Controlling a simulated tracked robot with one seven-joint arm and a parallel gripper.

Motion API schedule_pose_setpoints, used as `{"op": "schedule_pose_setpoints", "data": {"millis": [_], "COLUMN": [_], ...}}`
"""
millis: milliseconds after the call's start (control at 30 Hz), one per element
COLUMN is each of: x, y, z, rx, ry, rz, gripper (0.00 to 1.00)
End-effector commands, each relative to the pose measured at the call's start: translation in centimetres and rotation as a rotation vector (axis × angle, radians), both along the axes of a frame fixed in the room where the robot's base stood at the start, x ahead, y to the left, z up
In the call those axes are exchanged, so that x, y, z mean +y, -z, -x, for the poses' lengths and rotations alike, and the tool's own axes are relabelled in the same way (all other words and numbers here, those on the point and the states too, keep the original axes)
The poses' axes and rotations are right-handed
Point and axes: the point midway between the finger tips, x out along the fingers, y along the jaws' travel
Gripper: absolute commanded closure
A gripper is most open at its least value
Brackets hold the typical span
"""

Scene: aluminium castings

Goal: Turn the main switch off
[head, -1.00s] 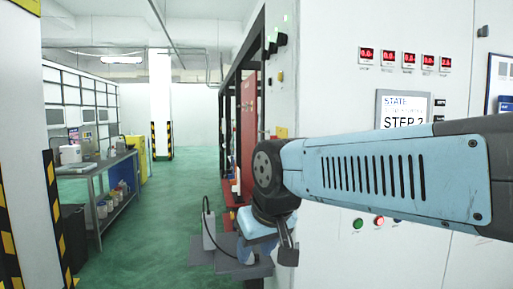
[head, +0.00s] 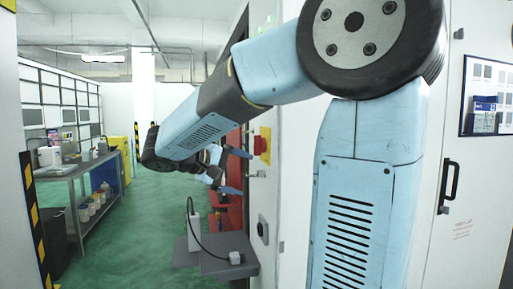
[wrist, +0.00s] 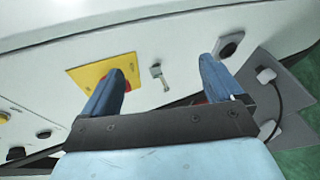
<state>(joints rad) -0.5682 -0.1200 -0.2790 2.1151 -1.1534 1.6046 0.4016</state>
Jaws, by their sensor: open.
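The main switch (head: 263,146) is a red part on a yellow plate, on the side face of the white cabinet. In the wrist view the yellow plate (wrist: 85,76) is left of centre, and one finger covers much of it, hiding most of the red part. My gripper (head: 238,172) is open and empty beside this face, just left of and below the plate in the head view. In the wrist view my gripper (wrist: 161,72) has its fingers on either side of a small metal latch (wrist: 159,76). I cannot tell whether a finger touches the plate.
A grey shelf (head: 215,262) with a cabled device juts out below the gripper. A round dark fitting (wrist: 231,45) is on the face beyond the right finger. A workbench (head: 70,170) stands along the left. The green aisle between is clear.

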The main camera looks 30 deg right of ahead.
Motion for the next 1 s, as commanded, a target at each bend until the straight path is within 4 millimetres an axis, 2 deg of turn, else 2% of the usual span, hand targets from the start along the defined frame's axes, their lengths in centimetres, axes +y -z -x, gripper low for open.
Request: {"op": "schedule_pose_setpoints", "data": {"millis": [33, 200, 333, 433, 567, 1000], "x": [0.9, 3.2, 4.4, 4.3, 3.1, -4.5], "y": [-1.0, -4.0, -5.1, -5.5, -5.5, -5.5], "z": [-1.5, -4.6, -5.7, -6.0, -6.1, -6.9], "rx": [-0.012, -0.076, -0.107, -0.117, -0.118, -0.118], "ry": [-0.008, -0.017, -0.024, -0.023, -0.023, -0.021], "rz": [0.081, 0.287, 0.365, 0.387, 0.388, 0.386], "gripper": [0.06, 0.06, 0.06, 0.06, 0.06, 0.06]}}
